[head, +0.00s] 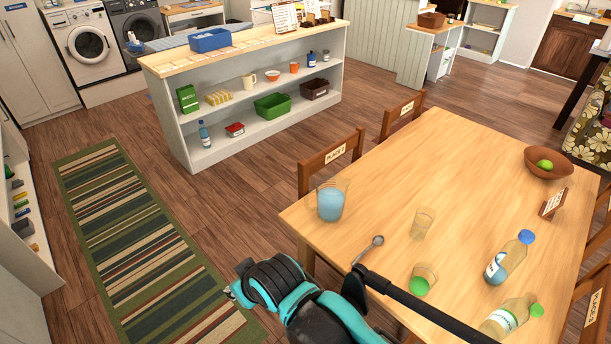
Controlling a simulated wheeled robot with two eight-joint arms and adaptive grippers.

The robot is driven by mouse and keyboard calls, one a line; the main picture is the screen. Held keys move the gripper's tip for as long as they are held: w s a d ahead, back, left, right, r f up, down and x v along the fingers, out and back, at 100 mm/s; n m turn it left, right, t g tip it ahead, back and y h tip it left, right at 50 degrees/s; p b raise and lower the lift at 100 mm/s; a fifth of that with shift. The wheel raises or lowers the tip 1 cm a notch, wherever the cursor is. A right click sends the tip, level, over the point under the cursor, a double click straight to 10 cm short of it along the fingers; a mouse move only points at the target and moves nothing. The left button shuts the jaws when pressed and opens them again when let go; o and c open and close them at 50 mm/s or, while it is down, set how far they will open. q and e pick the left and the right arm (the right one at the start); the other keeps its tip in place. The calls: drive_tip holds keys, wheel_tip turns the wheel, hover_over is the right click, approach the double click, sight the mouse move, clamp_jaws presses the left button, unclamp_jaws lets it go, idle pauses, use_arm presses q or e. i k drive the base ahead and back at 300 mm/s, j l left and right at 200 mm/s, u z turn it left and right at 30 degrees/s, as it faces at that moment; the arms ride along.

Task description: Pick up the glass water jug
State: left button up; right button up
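The glass water jug (330,204) is clear and partly filled with blue water. It stands upright near the left corner of the wooden dining table (450,180), close to the table's edge. A teal and black arm of mine reaches in from the bottom middle, in front of the table's near-left side and apart from the jug. I cannot make out any gripper fingers on it. Neither gripper shows clearly in the head view, and nothing touches the jug.
Near the jug are a spoon (369,249), an empty glass (423,223) and a glass of green liquid (422,280). Two bottles (508,258) (512,317) stand further right. A chair (331,157) stands behind the jug. Floor is open left, over a striped rug (140,235).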

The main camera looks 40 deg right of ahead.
sight(331, 190)
drive_tip(key=i+z, duration=0.3)
drive_tip(key=i, duration=0.25)
drive_tip(key=i+z, duration=0.25)
drive_tip(key=i, duration=0.3)
drive_tip(key=i+j+z, duration=0.15)
drive_tip(key=i+z, duration=0.15)
drive_tip(key=i, duration=0.2)
drive_tip(key=i+j+z, duration=0.25)
drive_tip(key=i, duration=0.25)
drive_tip(key=i+z, duration=0.2)
drive_tip(key=z, duration=0.25)
drive_tip(key=i+z, duration=0.15)
drive_tip(key=z, duration=0.35)
drive_tip(key=i+j+z, duration=0.15)
drive_tip(key=z, duration=0.3)
drive_tip(key=i+j+z, duration=0.15)
drive_tip(key=z, duration=2.6)
